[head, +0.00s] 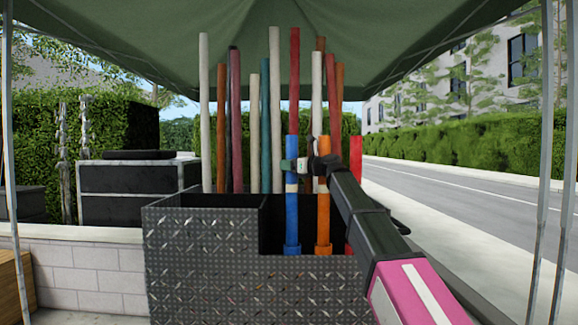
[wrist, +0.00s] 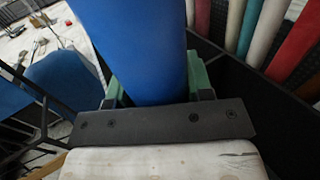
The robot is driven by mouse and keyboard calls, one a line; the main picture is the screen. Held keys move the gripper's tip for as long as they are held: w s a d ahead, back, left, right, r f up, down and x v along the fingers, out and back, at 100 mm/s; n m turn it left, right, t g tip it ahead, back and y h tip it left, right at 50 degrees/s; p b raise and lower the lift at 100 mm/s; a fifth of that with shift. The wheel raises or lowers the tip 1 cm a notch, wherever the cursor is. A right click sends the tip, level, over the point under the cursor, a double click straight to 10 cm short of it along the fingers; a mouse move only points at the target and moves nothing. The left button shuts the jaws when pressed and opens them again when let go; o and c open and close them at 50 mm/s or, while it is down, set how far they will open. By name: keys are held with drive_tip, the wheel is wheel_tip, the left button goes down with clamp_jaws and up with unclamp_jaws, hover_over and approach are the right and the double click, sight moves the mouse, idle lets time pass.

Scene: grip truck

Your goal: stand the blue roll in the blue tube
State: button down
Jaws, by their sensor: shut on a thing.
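My gripper (head: 291,165) is shut on the upper part of the blue roll (head: 292,211), which is upright. In the wrist view the blue roll (wrist: 135,45) sits between the green fingers of my gripper (wrist: 152,78). The blue tube (head: 292,249) shows as a slightly wider blue collar at the front of the dark metal box. The roll's lower end meets the tube's top, in line with it. I cannot tell how deep it reaches, since the box front hides the lower part.
An orange roll (head: 323,210) stands just right of the blue one, with a red roll (head: 355,157) further right. Several tall coloured rolls stand behind. The box (head: 200,262) has an open compartment on the left. A road lies to the right.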

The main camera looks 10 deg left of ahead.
drive_tip(key=shift+f, duration=0.1)
drive_tip(key=shift+c, duration=2.2)
unclamp_jaws()
